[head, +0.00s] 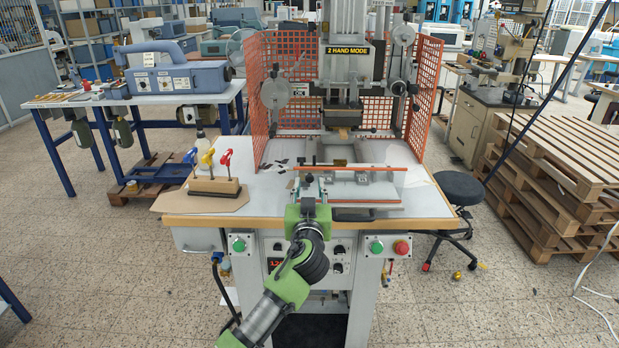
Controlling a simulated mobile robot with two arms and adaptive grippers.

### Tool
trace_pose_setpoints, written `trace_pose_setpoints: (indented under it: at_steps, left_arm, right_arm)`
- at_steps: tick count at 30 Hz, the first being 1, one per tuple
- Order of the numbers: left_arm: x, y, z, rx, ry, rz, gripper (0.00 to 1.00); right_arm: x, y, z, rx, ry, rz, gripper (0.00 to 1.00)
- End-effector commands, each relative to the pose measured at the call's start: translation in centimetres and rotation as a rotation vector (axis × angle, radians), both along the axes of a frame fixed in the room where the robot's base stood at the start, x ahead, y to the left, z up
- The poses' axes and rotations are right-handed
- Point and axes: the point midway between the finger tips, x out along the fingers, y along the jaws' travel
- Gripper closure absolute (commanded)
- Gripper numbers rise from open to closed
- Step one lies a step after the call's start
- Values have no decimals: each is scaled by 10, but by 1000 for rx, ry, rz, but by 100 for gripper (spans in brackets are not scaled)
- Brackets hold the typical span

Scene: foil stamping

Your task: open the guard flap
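The foil stamping press (348,60) stands on a white-topped table, with orange mesh guards at its sides and back. A thin orange bar (365,168) runs level across the front of the press bed; it looks like the edge of the guard flap, though the rest of the flap is hard to make out. My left gripper (308,178) is at the left end of this bar, seen from behind. Its fingertips are small and partly hidden, so I cannot tell whether they touch the bar or are closed. My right gripper is out of view.
A wooden stand with yellow and red-handled tools (214,186) sits on the table's left part. Green buttons (376,247) and a red button (401,247) are on the front panel. A black stool (459,188) and stacked pallets (560,165) stand to the right.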

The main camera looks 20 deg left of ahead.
Motion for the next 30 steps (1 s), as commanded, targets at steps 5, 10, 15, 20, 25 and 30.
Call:
trace_pose_setpoints:
  at_steps: [5,10,15,20,25,30]
  left_arm:
    - [20,6,1,1,0,0,68]
    - [29,8,0,1,0,0,68]
    - [31,9,0,1,0,-1,68]
    - [31,9,0,0,0,-1,68]
    - [31,9,0,0,0,0,100]
    - [31,9,-1,0,0,0,100]
  right_arm:
    - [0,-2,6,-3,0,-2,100]
    - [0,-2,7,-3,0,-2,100]
    - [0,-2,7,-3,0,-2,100]
    - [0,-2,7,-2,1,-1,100]
    - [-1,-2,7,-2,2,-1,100]
    - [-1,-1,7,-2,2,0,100]
